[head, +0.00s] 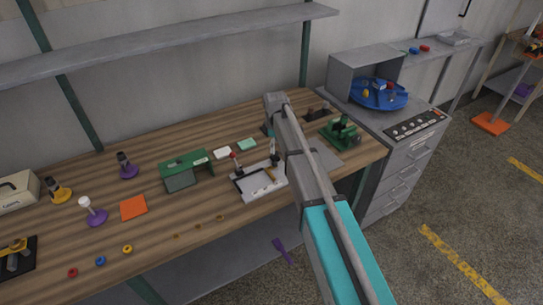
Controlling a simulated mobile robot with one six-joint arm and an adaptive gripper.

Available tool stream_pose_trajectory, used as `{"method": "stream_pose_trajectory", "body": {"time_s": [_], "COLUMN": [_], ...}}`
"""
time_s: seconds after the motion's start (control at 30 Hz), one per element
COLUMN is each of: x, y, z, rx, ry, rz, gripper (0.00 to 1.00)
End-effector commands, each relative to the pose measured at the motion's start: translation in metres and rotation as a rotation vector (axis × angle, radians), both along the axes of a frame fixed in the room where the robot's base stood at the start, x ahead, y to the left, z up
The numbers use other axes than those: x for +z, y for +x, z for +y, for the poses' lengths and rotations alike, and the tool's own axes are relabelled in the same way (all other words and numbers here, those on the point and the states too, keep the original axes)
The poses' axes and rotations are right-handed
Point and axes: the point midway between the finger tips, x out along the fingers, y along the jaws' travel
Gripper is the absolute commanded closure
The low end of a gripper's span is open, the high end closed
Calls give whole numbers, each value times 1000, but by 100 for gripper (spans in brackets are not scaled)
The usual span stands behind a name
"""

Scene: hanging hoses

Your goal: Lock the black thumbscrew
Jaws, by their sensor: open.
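I cannot clearly make out the black thumbscrew at this size. A white fixture plate (246,192) stands near the bench's front edge, left of my arm. It carries a post with a red knob (233,155) and a dark upright part (274,159), which may be a screw or a post. A green vise-like device (341,129) stands to the right of my arm, with a small dark block (318,111) behind it. My arm crosses from the lower right to the back of the bench.
On the wooden bench (190,225) stand a green block (187,166), an orange square (133,208), purple-based stands and several small rings. A grey shelf (170,42) runs above the back. A drawer cabinet with a blue round tray (379,98) stands at right.

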Motion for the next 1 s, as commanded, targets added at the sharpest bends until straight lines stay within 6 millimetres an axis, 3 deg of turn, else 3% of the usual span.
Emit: {"method": "stream_pose_trajectory", "body": {"time_s": [0.43,1.0], "x": [-34,-38], "y": [0,0], "z": [0,0], "rx": [0,0], "ry": [0,0], "rz": [0,0], "gripper": [23,23]}}
